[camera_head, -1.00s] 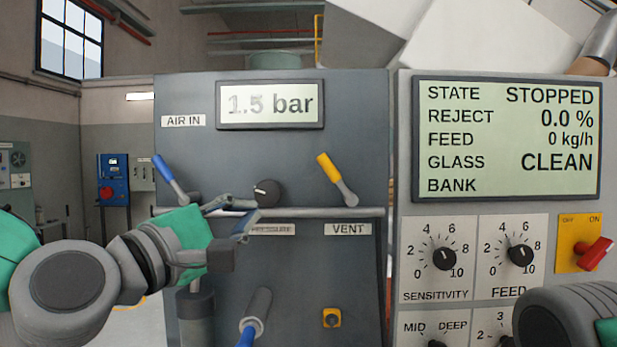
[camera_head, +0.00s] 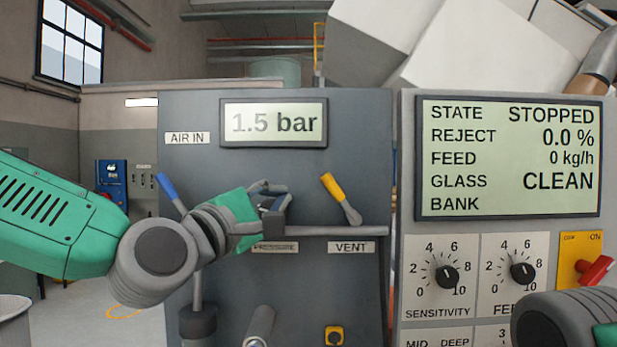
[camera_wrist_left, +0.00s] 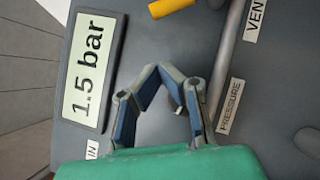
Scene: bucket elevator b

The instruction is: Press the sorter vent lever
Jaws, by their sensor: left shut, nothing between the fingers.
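The vent lever (camera_head: 334,188) has a yellow handle, tilted up and to the left from a grey pivot, above the VENT label (camera_head: 351,247). In the left wrist view its yellow handle (camera_wrist_left: 171,7) shows at the top edge. My left gripper (camera_head: 277,199) is shut and empty, in front of the grey panel and to the left of the vent lever, with a gap between them. In the left wrist view the gripper's fingertips (camera_wrist_left: 154,72) meet below the yellow handle, apart from it. My right gripper is out of view.
A blue-handled lever (camera_head: 170,190) stands to the left, partly behind my left arm. A grey rail (camera_head: 335,231) runs below the levers. The pressure display (camera_head: 274,123) reads 1.5 bar. The sorter screen (camera_head: 508,158) reads STOPPED. A red switch (camera_head: 595,270) is at the right.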

